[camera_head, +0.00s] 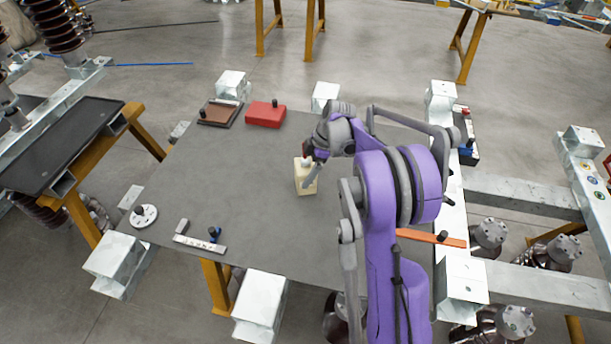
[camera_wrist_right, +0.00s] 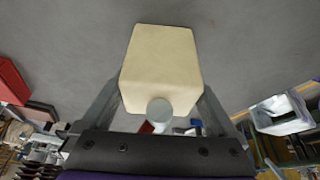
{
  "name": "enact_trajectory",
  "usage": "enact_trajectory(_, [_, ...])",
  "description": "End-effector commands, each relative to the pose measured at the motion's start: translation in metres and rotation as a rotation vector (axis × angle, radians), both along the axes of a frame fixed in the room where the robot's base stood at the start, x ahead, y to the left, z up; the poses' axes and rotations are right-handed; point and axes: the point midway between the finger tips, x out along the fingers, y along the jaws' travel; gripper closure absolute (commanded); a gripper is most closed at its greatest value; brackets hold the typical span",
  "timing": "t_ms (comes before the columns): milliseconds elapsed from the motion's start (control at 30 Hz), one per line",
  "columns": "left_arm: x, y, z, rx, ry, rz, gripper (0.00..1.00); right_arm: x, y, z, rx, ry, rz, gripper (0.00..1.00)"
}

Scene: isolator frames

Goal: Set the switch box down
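The switch box (camera_head: 303,182) is a small cream block near the middle of the grey table (camera_head: 240,185). My right gripper (camera_head: 310,170) reaches over it from the right, with a finger along its near side. In the right wrist view the cream box (camera_wrist_right: 162,58) sits between the two fingers, which lie against its sides, and a round grey knob (camera_wrist_right: 160,110) faces the gripper. I cannot tell whether its underside touches the table. My left gripper is not in view.
A red box (camera_head: 265,115) and a brown plate (camera_head: 220,113) lie at the back. A white disc (camera_head: 144,216) and an L-shaped white piece (camera_head: 200,243) lie at the front left. An orange bar (camera_head: 432,238) is at right. Table around the switch box is clear.

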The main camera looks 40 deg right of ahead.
Motion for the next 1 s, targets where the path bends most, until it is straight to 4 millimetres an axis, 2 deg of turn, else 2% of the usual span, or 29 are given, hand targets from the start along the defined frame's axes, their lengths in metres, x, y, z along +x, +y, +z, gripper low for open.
enact_trajectory(33, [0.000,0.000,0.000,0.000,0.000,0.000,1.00,0.000,0.000,0.000,0.000,0.000,0.000,0.32])
enact_trajectory(67, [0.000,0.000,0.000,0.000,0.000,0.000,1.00,0.000,0.000,0.000,0.000,0.000,0.000,0.38])
enact_trajectory(400, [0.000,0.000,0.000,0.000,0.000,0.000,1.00,0.000,0.000,0.001,0.000,-0.001,0.000,0.99])
enact_trajectory(667, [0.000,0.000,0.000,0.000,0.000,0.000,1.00,0.000,0.000,0.004,0.000,-0.001,0.000,1.00])
enact_trajectory(767, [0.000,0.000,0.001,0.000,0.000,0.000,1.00,0.000,0.000,0.016,0.001,-0.001,-0.001,1.00])
enact_trajectory(1000, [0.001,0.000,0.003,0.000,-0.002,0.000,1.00,0.000,0.000,0.063,0.001,-0.001,-0.001,1.00])
